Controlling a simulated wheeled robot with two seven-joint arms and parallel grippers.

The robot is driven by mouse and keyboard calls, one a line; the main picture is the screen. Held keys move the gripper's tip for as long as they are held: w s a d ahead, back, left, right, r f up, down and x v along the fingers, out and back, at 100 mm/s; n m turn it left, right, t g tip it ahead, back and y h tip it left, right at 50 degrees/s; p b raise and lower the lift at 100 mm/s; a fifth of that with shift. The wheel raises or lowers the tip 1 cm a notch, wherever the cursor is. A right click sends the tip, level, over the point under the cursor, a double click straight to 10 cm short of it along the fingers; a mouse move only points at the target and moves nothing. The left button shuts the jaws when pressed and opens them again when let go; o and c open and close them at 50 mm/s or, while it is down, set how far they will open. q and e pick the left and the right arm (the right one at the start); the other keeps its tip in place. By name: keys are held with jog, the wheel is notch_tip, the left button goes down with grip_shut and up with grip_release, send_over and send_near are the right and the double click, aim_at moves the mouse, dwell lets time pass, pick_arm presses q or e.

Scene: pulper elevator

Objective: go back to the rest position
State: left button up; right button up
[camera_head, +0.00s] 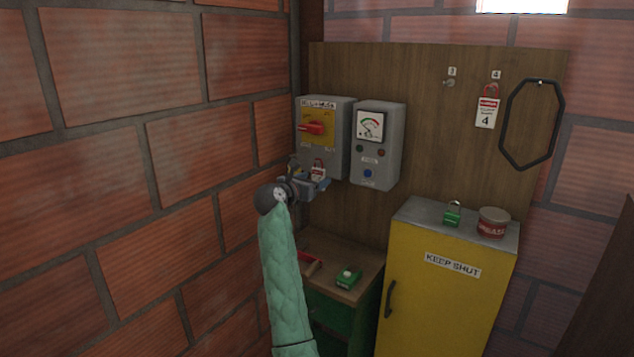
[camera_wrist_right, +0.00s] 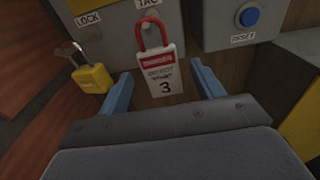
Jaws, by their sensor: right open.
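My right gripper (camera_head: 312,184) is in front of the lower edge of the grey switch box (camera_head: 341,140), which has a red handle (camera_head: 312,128) on a yellow plate. In the right wrist view my right gripper (camera_wrist_right: 162,84) is open. A red-and-white tag marked 3 (camera_wrist_right: 160,72) hangs by its red shackle at the box's TAG spot, between and just beyond the blue fingers, which are not closed on it. A yellow padlock (camera_wrist_right: 93,78) hangs at the LOCK spot left of the fingers. My left gripper is not in view.
A grey meter box (camera_head: 377,145) is right of the switch box. A yellow cabinet (camera_head: 440,300) carries a green padlock (camera_head: 453,217) and a red tin (camera_head: 492,224). A low wooden top (camera_head: 345,257) lies below my arm. Tag 4 (camera_head: 486,112) and a black loop (camera_head: 507,130) hang on the board. Brick wall stands close left.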

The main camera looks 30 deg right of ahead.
pick_arm(q)
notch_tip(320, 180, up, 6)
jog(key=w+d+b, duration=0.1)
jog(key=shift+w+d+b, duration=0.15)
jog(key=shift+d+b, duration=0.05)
jog(key=shift+b, duration=0.1)
pick_arm(e)
jog(key=shift+v, duration=2.4)
